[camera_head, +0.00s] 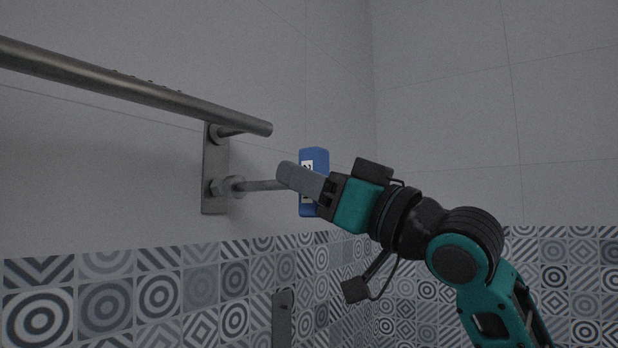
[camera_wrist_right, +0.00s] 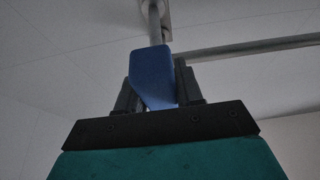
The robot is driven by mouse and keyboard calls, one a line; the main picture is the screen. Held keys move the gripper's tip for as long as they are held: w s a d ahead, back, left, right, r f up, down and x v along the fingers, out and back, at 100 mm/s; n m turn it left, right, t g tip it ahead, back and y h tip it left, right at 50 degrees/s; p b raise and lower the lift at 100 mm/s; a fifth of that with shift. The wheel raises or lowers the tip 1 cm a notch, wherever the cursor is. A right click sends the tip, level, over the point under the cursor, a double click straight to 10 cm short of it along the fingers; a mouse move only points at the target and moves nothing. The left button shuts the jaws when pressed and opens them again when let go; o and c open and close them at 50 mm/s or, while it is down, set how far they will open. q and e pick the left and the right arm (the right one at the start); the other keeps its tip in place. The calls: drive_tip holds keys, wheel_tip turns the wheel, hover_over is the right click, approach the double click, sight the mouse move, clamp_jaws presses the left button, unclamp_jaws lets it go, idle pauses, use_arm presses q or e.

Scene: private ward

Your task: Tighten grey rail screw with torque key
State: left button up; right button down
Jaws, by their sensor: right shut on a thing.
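The grey rail (camera_head: 150,92) runs along the wall and ends at a vertical grey wall plate (camera_head: 214,165). A grey screw head (camera_head: 222,187) sits low on that plate. The blue-handled torque key (camera_head: 314,157) has a thin grey shaft (camera_head: 262,185) that reaches to the screw; the tip at the screw is hard to make out. My right gripper (camera_head: 306,184) is shut on the key's blue handle, which partly hides behind the finger. In the right wrist view the blue handle (camera_wrist_right: 153,75) sits between the fingers, its shaft pointing to the plate. My left gripper is not in view.
A second grey bracket (camera_head: 282,315) is on the patterned tile wall below. The rail shows behind the key in the right wrist view (camera_wrist_right: 250,47). A wall corner lies behind my right arm. The space to its right is clear.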

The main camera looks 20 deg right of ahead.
drive_tip(key=shift+s+d, duration=0.95)
drive_tip(key=shift+s, duration=0.25)
drive_tip(key=shift+s+a+f+n+g+y+p, duration=0.1)
drive_tip(key=shift+n+g+y+p, duration=0.7)
drive_tip(key=shift+n, duration=1.6)
drive_tip(key=shift+w+r+n+g+y+p, duration=0.2)
drive_tip(key=shift+n+g, duration=1.05)
drive_tip(key=shift+n, duration=1.15)
drive_tip(key=shift+s+a+f+n+g+y+p, duration=0.15)
drive_tip(key=shift+n+g+y+p, duration=0.65)
drive_tip(key=shift+n, duration=1.6)
drive_tip(key=shift+d+g+b, duration=0.1)
drive_tip(key=shift+g+b, duration=0.15)
drive_tip(key=shift+b, duration=0.1)
